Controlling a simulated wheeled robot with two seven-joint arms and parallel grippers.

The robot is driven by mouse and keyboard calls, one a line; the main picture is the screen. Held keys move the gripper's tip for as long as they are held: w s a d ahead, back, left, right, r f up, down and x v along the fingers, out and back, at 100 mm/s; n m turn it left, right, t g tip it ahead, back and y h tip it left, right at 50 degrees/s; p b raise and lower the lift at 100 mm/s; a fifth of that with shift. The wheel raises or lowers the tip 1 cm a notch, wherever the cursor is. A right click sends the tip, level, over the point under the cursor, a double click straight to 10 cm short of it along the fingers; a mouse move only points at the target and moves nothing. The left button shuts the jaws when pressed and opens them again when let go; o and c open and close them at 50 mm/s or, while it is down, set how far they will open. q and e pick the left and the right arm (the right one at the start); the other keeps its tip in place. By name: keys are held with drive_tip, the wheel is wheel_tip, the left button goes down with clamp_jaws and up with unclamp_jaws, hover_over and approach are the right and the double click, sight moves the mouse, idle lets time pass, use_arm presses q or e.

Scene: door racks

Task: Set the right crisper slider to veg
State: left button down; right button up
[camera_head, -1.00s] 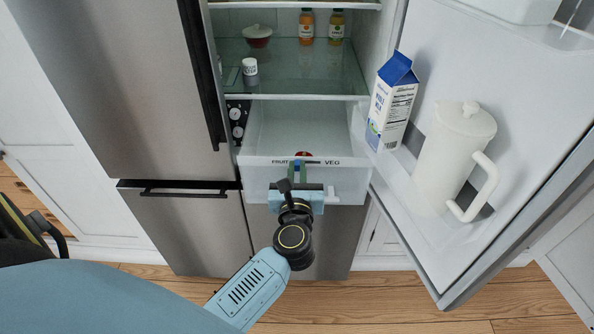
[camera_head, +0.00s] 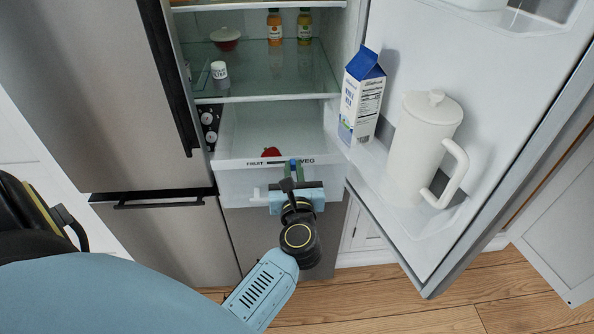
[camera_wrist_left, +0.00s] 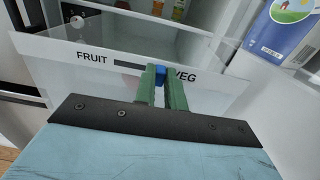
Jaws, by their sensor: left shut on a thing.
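The right crisper drawer (camera_head: 236,180) is a clear bin whose front strip reads FRUIT at the left and VEG at the right, with a dark slot between. The blue slider (camera_wrist_left: 160,73) sits at the VEG end of the slot, right beside the word, which the fingers partly cover. My left gripper (camera_head: 293,170) is at the drawer front, shut on the slider. Its green fingers (camera_wrist_left: 161,90) stand on either side of the blue tab in the left wrist view. My right gripper does not show.
A red item (camera_head: 271,152) lies in the drawer. The open fridge door at right holds a milk carton (camera_head: 361,97) and a white pitcher (camera_head: 424,150) near my left arm. A glass shelf (camera_head: 270,75) with bottles is above.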

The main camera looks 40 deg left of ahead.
use_arm(q)
drive_tip(key=c, duration=1.4)
unclamp_jaws()
drive_tip(key=shift+w+d, duration=0.15)
drive_tip(key=shift+c, duration=0.2)
drive_tip(key=b+v, duration=0.2)
drive_tip(key=v, duration=1.1)
drive_tip(key=shift+s+b, duration=0.25)
drive_tip(key=shift+b, duration=0.05)
drive_tip(key=shift+d, duration=0.1)
